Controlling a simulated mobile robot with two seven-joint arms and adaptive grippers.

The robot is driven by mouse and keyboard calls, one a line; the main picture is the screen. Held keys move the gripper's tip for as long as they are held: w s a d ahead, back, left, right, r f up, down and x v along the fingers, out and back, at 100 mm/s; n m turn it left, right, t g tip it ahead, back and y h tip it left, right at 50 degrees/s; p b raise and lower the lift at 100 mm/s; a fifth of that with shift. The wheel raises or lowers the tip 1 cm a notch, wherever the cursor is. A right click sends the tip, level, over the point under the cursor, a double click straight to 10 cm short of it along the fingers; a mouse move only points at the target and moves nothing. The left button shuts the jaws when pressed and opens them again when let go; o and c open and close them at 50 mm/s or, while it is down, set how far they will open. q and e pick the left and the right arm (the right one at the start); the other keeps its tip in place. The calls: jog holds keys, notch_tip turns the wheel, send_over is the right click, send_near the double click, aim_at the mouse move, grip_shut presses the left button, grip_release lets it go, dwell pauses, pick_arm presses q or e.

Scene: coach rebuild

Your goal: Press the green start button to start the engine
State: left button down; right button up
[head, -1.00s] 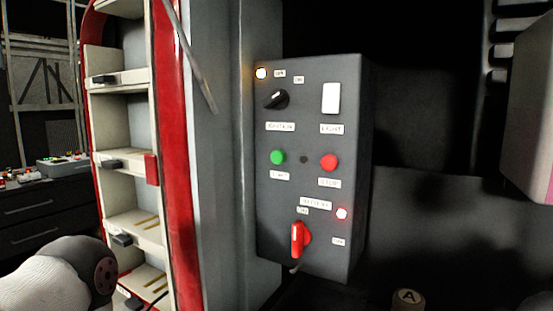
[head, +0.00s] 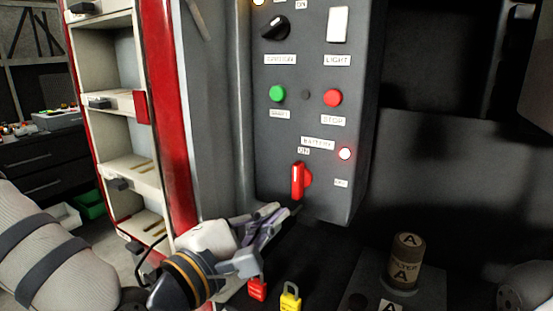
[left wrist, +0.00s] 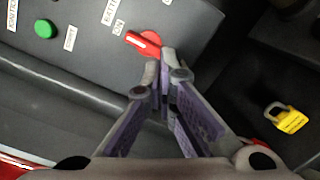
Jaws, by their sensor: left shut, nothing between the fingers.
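The green start button (head: 277,93) is on the grey control panel (head: 322,195), left of the red stop button (head: 332,97). My left gripper (head: 277,209) is shut and empty, below the green button and just under the red battery switch (head: 298,182). The green button also shows at the upper left of the left wrist view (left wrist: 45,29). There my closed fingertips (left wrist: 168,55) appear close to the red switch (left wrist: 145,42); I cannot tell if they touch. Nothing covers the green button. My right gripper is not in view.
A black knob (head: 276,27) and white light switch (head: 338,24) are higher on the panel. A lit lamp (head: 344,153) is beside the battery switch. A yellow padlock (head: 290,298), red padlock (head: 257,289) and filter canister (head: 405,262) are below. White shelves (head: 118,60) stand left.

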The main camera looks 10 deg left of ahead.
aim_at(278, 93)
pick_arm(q)
jog(key=a+r+n+t, duration=0.2)
jog(key=r+n+t, duration=0.1)
jog(key=r, duration=0.5)
jog(key=a+r+n+t, duration=0.2)
jog(key=r+n+t, duration=0.1)
jog(key=r, duration=0.6)
jog(key=shift+a+r+t+y, duration=0.15)
jog(key=shift+a+t+y, duration=0.15)
jog(key=shift+a+y, duration=0.1)
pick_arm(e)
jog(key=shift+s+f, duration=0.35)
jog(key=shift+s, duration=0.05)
pick_arm(q)
jog(key=shift+s+d, duration=0.1)
jog(key=w+d+b, duration=0.2)
jog(key=w+d, duration=0.1)
jog(key=w, duration=0.5)
jog(key=shift+d+b, duration=0.15)
jog(key=shift+b, duration=0.2)
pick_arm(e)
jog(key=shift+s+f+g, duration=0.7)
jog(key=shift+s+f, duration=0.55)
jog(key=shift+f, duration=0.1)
pick_arm(q)
jog(key=shift+w, duration=0.1)
jog(key=shift+w+d, duration=0.2)
jog(key=shift+w, duration=0.15)
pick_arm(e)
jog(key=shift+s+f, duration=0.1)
